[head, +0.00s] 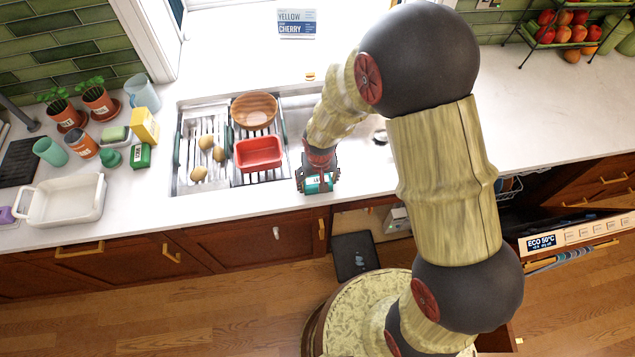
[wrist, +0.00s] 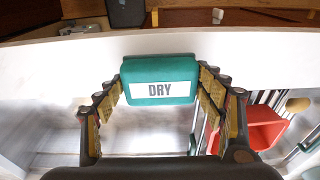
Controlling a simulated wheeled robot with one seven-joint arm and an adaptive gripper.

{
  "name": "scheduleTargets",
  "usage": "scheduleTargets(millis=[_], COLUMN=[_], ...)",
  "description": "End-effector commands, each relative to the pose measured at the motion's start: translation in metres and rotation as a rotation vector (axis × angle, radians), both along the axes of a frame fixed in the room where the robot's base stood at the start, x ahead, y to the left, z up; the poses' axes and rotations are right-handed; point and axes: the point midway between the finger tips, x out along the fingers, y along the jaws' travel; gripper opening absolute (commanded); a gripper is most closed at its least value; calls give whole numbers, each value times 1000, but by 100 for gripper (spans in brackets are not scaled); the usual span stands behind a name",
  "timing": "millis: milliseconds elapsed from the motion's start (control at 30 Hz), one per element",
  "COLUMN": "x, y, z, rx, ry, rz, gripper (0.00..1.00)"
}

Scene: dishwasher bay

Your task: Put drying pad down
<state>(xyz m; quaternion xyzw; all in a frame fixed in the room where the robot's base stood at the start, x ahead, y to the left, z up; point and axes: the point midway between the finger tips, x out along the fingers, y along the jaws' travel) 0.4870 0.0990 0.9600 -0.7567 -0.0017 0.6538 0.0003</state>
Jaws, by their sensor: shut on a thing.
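The drying pad (wrist: 158,70) is a teal block with a white label reading DRY. My gripper (wrist: 160,88) is shut on it, with one finger at each side in the wrist view. In the head view the pad (head: 316,187) shows between the fingertips of my gripper (head: 318,180), at the counter's front edge just right of the sink. I cannot tell whether the pad touches the counter.
The sink (head: 186,185) holds a red tub (head: 259,153), a wooden bowl (head: 254,110) and several potatoes. A white dish (head: 66,201) and several cups and boxes stand left. The white counter (head: 545,100) is largely clear at right. An open dishwasher (head: 565,238) is below.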

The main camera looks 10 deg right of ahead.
Motion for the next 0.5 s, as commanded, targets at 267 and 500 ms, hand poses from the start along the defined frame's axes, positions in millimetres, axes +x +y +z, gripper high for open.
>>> scheduleTargets(millis=[267,500], x=[1,0], y=[0,0], z=[-11,-14], rx=[0,0], ry=[-2,-1], rz=[0,0], gripper=[49,71])
